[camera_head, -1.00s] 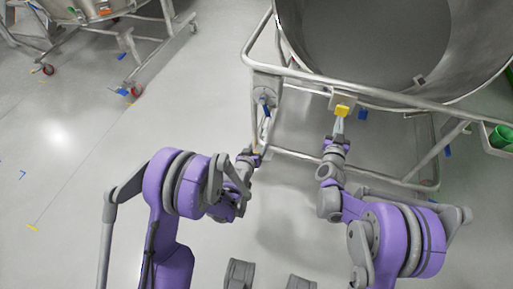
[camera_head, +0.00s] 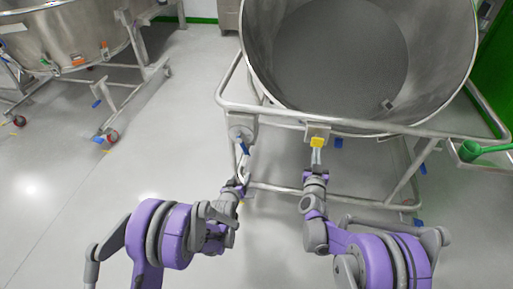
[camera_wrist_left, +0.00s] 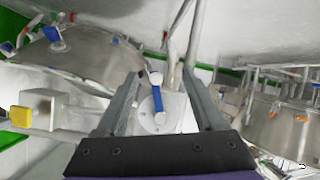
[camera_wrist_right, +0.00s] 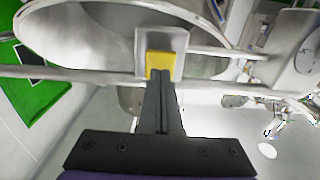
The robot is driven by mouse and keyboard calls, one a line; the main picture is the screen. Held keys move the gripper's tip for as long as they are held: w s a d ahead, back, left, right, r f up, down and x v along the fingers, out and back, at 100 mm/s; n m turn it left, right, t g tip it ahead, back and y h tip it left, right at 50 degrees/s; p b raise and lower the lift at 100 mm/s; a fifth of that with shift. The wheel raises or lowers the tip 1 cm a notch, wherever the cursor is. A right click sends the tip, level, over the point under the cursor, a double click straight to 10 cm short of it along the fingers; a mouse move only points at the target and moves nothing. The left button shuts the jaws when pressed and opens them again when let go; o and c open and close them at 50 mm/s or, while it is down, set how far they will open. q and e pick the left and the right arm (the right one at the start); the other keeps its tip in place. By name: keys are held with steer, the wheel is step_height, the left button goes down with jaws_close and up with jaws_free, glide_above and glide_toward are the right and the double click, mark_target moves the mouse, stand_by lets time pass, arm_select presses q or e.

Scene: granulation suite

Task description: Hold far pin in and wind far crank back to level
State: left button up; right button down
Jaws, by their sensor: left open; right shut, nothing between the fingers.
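The far crank has a blue grip (camera_head: 243,148) and sits on the left corner of the bowl's frame. In the left wrist view its blue grip (camera_wrist_left: 157,94) lies between the fingers of my left gripper (camera_wrist_left: 161,73), which is open and not closed on it. The far pin is a yellow block (camera_head: 318,141) on a grey box on the front rail. In the right wrist view the pin (camera_wrist_right: 160,60) is right at the tips of my right gripper (camera_wrist_right: 160,74). That gripper is shut and empty; I cannot tell whether it presses the pin in.
A large steel bowl (camera_head: 350,55) stands in a tubular frame behind both grippers. A green scoop-like item (camera_head: 472,150) sits at the frame's right. Another wheeled vessel (camera_head: 60,35) stands far left. The floor (camera_head: 110,180) between is clear.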

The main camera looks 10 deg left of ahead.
mark_target(244, 163)
arm_select(q)
steer(key=w, duration=0.9)
steer(key=shift+d, duration=0.2)
steer(key=shift+s, duration=0.1)
arm_select(e)
steer(key=shift+w, duration=0.15)
stand_by(1.1)
steer(key=shift+w+d, duration=0.1)
steer(key=shift+w, duration=1.9)
arm_select(q)
jaws_close()
